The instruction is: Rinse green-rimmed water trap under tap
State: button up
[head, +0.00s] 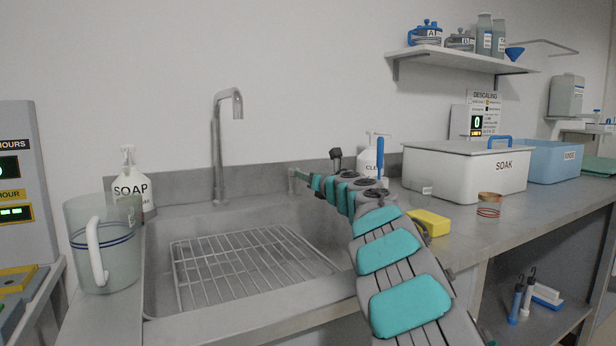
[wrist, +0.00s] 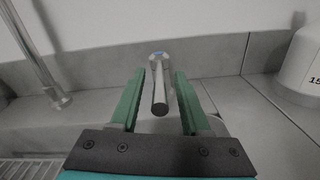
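My gripper (head: 311,181) reaches over the back right of the sink. In the wrist view its green fingers (wrist: 160,76) are open, one on each side of a grey tap lever (wrist: 160,92) with a blue mark at its far end. Gaps show between the lever and both fingers. The lever's post also shows in the head view (head: 292,181), at the back edge of the sink. The curved tap spout (head: 216,145) stands left of it, over the sink; no water stream is visible. I cannot make out a green-rimmed water trap in either view.
The sink (head: 160,270) holds a wire rack (head: 245,262), bare where visible. A jug (head: 118,250) and a soap bottle (head: 128,185) stand left. A yellow sponge (head: 430,222), an orange-rimmed cup (head: 489,206), a SOAK box (head: 450,175) and a blue RINSE bin (head: 555,163) stand right.

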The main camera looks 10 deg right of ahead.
grip_shut()
dwell(1.3)
